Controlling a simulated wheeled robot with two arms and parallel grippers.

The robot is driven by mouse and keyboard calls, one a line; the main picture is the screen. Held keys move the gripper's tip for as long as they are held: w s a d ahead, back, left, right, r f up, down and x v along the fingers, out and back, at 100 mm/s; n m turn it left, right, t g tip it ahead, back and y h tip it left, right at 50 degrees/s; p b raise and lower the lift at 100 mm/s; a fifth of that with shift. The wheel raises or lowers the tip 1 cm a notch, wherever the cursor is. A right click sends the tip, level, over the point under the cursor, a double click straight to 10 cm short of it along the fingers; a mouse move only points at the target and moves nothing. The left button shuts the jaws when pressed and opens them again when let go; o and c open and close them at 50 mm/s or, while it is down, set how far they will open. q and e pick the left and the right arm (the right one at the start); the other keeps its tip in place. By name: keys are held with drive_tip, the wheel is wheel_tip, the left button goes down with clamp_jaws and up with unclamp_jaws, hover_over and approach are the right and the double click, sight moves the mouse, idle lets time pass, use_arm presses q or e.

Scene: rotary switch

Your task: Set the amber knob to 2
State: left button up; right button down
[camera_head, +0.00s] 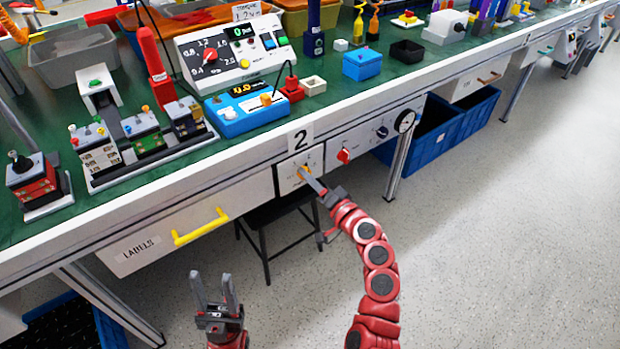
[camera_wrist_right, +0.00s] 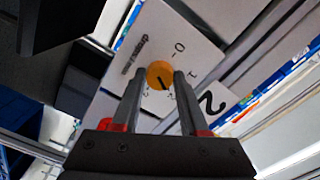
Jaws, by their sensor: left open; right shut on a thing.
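The amber knob (camera_wrist_right: 159,74) is on a white plate (camera_wrist_right: 190,28) with printed marks around it. Its dark pointer line points toward the lower right in the right wrist view, but I cannot read which number it meets. In the head view the plate (camera_head: 288,180) is on the bench front below a sign "2" (camera_head: 300,138), and the knob is mostly hidden by the fingers. My right gripper (camera_head: 310,178) reaches it from the lower right, its fingers (camera_wrist_right: 159,84) shut on either side of the knob. My left gripper (camera_head: 215,285) is open and empty, away from the bench.
Right of the plate are a red knob (camera_head: 343,155), a dark knob (camera_head: 382,132) and a gauge (camera_head: 404,121). A drawer with a yellow handle (camera_head: 201,227) is to the left. A dark stool (camera_head: 275,213) stands below. Blue bins (camera_head: 440,128) are under the bench. The front floor is clear.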

drive_tip(key=shift+f, duration=0.1)
drive_tip(key=shift+c, duration=2.2)
unclamp_jaws()
drive_tip(key=v, duration=1.7)
drive_tip(key=shift+s+p, duration=0.2)
drive_tip(key=shift+p, duration=0.1)
drive_tip(key=shift+d, duration=0.1)
